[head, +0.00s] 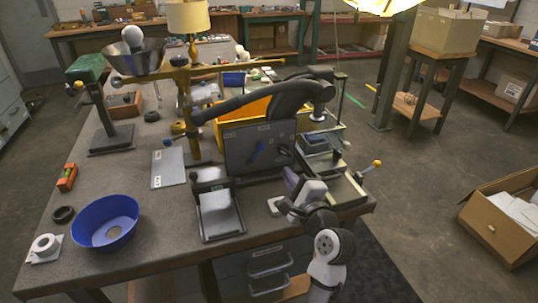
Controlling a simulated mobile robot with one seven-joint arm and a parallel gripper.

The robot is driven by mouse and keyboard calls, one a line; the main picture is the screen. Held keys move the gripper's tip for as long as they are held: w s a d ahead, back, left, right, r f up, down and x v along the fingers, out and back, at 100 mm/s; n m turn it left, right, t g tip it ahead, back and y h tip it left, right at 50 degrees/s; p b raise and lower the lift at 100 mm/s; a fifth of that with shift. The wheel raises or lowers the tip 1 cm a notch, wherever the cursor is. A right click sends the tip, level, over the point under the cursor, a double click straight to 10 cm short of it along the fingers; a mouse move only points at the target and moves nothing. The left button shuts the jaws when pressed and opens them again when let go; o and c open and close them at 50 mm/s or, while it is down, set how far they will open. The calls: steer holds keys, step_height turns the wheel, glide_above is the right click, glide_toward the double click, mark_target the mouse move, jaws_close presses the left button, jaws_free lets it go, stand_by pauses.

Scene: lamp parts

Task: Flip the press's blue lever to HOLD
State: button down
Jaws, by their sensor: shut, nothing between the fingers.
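The fingertips are small in this view.
A grey tray (220,214) stands left of my gripper, and a fixture with a yellow-knobbed handle (376,164) stands right of it. A blue bowl (105,222) is at the front left. A thick black curved arm (245,100) spans above the panel.

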mark_target(260, 143)
steer(key=shift+w, duration=0.1)
steer(key=p+x, duration=0.2)
steer(key=x, duration=0.8)
steer(key=shift+p, duration=0.3)
steer(key=shift+a+r+n, duration=0.3)
steer(key=shift+r+n, duration=0.05)
steer(key=shift+n, duration=0.35)
steer(key=shift+s+a+r+n, duration=0.25)
steer(key=shift+a+n, duration=0.05)
steer(key=shift+n, duration=0.3)
steer(key=shift+s+a+r+n+p, duration=0.15)
steer(key=shift+a+r+n, duration=0.15)
steer(key=shift+n, duration=0.3)
steer(key=shift+s+a+r+n+p, duration=0.15)
steer(key=shift+a+n, duration=0.2)
steer(key=shift+n, duration=0.25)
steer(key=a+n, duration=0.2)
steer(key=n, duration=0.1)
steer(key=s+a+n, duration=0.1)
steer(key=n, duration=0.1)
steer(key=shift+a+r+g, duration=0.1)
steer(key=shift+r+g, duration=0.2)
steer(key=shift+a, duration=0.35)
steer(key=shift+s+a, duration=0.1)
